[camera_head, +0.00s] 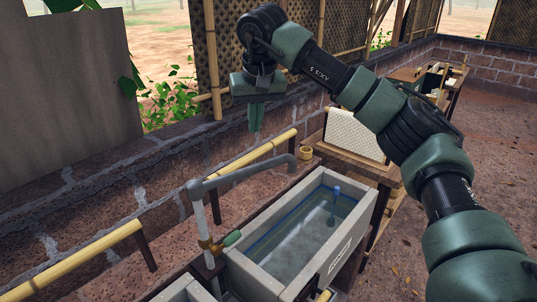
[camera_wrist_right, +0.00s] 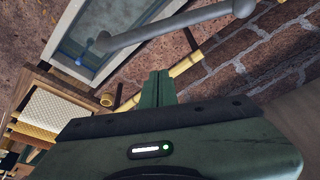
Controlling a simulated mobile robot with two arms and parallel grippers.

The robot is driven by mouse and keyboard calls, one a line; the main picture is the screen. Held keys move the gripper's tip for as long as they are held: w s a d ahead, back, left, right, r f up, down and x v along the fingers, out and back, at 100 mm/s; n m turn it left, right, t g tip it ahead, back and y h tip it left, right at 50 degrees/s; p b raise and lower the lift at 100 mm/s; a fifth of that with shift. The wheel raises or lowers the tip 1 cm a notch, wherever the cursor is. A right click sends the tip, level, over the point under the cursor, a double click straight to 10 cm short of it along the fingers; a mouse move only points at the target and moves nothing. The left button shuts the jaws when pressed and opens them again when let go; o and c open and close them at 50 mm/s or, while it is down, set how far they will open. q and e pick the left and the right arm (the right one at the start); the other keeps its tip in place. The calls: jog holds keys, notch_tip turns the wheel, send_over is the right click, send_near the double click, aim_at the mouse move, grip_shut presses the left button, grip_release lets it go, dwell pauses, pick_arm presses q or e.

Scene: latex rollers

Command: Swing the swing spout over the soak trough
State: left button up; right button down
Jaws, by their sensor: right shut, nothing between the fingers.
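The swing spout (camera_head: 245,174) is a grey pipe on an upright post with a brass valve (camera_head: 208,245). Its arm runs toward the back along the wall side of the soak trough, its bent end near the trough's far left corner. The soak trough (camera_head: 258,269) is a pale rectangular basin holding water. In the right wrist view the spout (camera_wrist_right: 175,30) crosses the picture beside the trough (camera_wrist_right: 60,50). My right gripper (camera_head: 256,118) points down, shut and empty, beyond the spout near the wall and apart from it. Its shut fingers show in the wrist view (camera_wrist_right: 158,88). My left gripper is not in view.
A bamboo rail (camera_head: 250,156) runs along the low brick wall behind the spout. A wooden table (camera_head: 350,162) with a white woven panel (camera_head: 355,135) stands past the trough. A blue-handled object (camera_head: 334,200) stands in the water. Open floor lies at the right.

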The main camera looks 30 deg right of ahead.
aim_at(245, 174)
notch_tip(245, 174, down, 9)
jog(key=p, duration=0.4)
jog(key=shift+s+a+f, duration=0.1)
jog(key=shift+a+f, duration=0.05)
jog(key=shift+s+a+f+p, duration=0.15)
jog(key=shift+s+f+p, duration=0.05)
jog(key=shift+s+p, duration=0.25)
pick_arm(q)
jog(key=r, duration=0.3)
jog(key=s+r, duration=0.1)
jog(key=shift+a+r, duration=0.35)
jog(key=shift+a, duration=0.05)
